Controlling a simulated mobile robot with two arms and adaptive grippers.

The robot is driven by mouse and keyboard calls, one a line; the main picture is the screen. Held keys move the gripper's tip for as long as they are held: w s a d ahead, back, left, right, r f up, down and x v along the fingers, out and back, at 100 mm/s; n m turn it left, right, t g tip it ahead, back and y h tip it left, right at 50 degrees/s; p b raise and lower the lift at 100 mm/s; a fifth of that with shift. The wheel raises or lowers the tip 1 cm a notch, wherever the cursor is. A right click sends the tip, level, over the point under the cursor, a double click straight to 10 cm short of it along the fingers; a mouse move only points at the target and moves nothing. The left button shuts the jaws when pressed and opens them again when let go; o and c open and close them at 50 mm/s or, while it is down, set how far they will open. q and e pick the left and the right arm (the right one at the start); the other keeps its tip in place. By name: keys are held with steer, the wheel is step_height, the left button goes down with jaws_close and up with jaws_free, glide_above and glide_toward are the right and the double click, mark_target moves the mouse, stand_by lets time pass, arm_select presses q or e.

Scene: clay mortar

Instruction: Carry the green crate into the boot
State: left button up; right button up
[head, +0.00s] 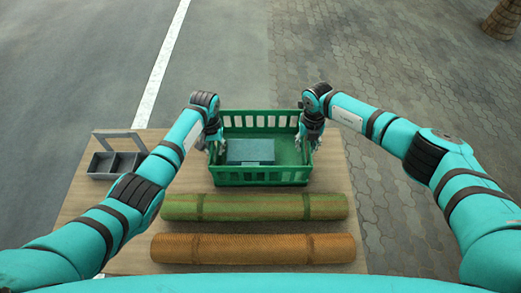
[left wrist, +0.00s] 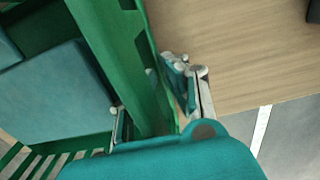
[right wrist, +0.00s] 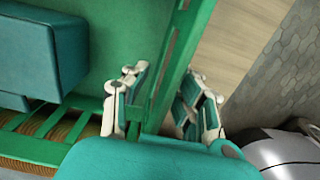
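The green crate (head: 264,178) stands upright on a wooden table, a flat blue-grey box (head: 250,152) inside it. My left gripper (head: 213,142) is at the crate's left wall. In the left wrist view the open fingers (left wrist: 152,105) stand on either side of that wall (left wrist: 128,62). My right gripper (head: 311,138) is at the right wall. In the right wrist view its open fingers (right wrist: 163,98) also straddle the wall (right wrist: 182,45). The lower parts of the fingers are partly hidden by the walls. No boot is recognisable in these views.
A green roll (head: 255,207) and an orange roll (head: 253,248) lie on the table (head: 345,185) in front of the crate. A grey divided caddy (head: 115,163) stands at the left. Paving lies behind and right; a trunk-like post (head: 503,20) stands far right.

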arm_select(q)
jaws_close()
arm_select(e)
jaws_close()
arm_select(q)
steer(key=shift+r, duration=0.15)
arm_select(e)
steer(key=shift+r, duration=0.15)
